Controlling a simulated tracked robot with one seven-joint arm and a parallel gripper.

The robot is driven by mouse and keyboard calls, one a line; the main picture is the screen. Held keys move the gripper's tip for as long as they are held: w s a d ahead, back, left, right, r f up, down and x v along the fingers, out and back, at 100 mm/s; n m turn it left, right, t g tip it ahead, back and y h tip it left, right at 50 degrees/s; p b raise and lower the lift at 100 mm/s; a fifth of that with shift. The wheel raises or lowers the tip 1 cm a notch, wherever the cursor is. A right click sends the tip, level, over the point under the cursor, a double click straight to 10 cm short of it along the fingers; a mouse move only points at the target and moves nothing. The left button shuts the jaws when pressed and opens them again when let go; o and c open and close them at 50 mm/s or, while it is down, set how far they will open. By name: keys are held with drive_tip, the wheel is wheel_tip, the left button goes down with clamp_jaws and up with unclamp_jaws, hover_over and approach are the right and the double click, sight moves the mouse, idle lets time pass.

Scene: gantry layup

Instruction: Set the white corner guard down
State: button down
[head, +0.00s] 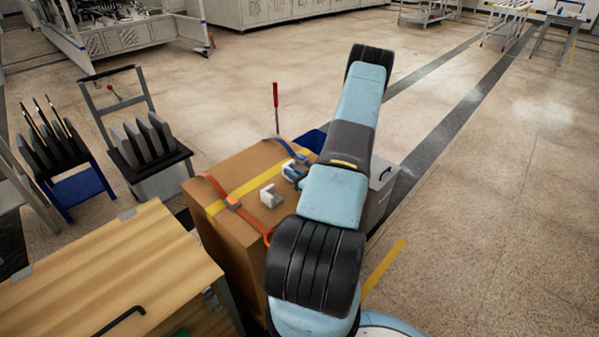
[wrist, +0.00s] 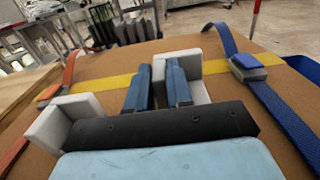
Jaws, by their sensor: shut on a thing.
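My gripper (wrist: 159,70) is shut on a white corner guard (wrist: 190,65); one flange is between the blue fingers and the other stands to the right of them. The held guard shows in the head view as a small white patch (head: 304,153) by my gripper (head: 293,171), partly hidden by my arm. It is low over the top of a brown carton (head: 240,170); I cannot tell whether it touches. A second white corner guard (head: 271,195) is on the carton top towards the orange strap (head: 219,187). In the wrist view this second guard (wrist: 68,118) is left of my fingers.
A blue strap (wrist: 285,112) with a buckle runs right of the held guard. Yellow tape (wrist: 100,82) crosses the carton top. A wooden-topped table (head: 110,265) stands left of the carton. Carts with dark upright plates (head: 150,140) stand behind it. Floor at right is clear.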

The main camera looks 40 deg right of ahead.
drive_tip(key=shift+f, duration=0.8)
drive_tip(key=c, duration=1)
unclamp_jaws()
